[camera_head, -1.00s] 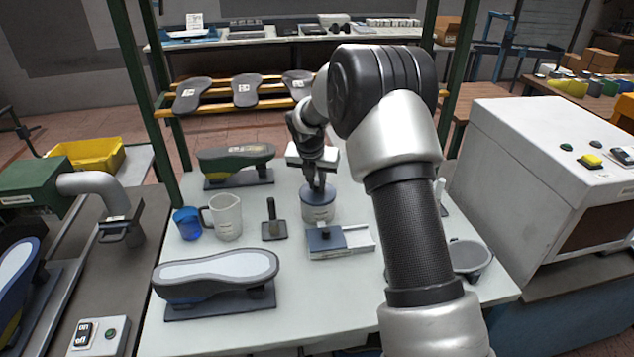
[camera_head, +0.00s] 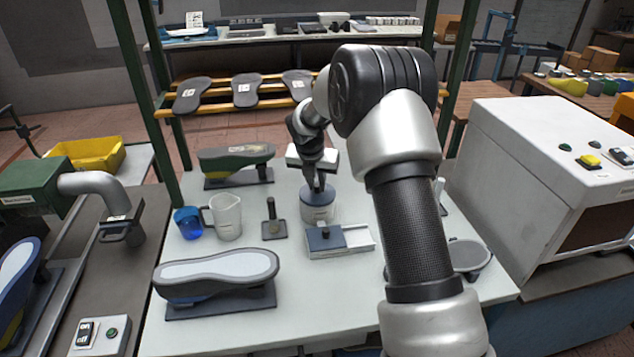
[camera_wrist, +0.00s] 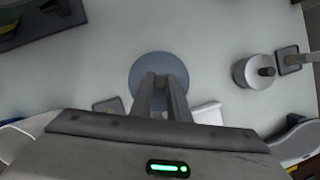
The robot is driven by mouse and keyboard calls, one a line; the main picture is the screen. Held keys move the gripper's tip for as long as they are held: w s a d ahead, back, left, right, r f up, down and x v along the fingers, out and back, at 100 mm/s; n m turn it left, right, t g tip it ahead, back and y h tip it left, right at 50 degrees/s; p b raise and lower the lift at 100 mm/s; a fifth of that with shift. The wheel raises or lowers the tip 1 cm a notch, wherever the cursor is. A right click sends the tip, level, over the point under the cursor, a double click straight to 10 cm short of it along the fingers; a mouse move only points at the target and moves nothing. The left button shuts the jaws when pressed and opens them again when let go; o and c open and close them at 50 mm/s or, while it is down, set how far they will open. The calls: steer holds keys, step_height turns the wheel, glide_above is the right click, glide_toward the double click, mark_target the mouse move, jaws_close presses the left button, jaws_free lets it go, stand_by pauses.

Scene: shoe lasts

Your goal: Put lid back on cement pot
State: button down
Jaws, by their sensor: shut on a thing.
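The cement pot (camera_head: 317,211) is a pale grey round can with a label, standing upright on the white table. Its blue-grey lid (camera_head: 316,192) is at the pot's top; I cannot tell whether it is fully seated. My gripper (camera_head: 319,187) points down over the pot, its fingers shut on the lid's grip. In the wrist view the lid (camera_wrist: 147,66) is a round blue-grey disc under my fingers (camera_wrist: 161,82). The grip is hidden between the fingers, and the disc hides the pot beneath.
A clear jug (camera_head: 226,218) and blue cup (camera_head: 188,223) stand left of the pot. A dark upright-handled tool (camera_head: 272,225) is nearer. A tray with a dark block (camera_head: 326,239) lies in front. A sole-shaped last (camera_head: 216,270) is front left, a green last (camera_head: 236,158) behind.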

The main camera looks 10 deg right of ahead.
stand_by(0.4)
steer(key=c, duration=1.1)
jaws_free()
steer(key=shift+r, duration=0.1)
steer(key=shift+r+p, duration=3)
steer(key=shift+r, duration=0.4)
jaws_close()
steer(key=shift+f, duration=0.25)
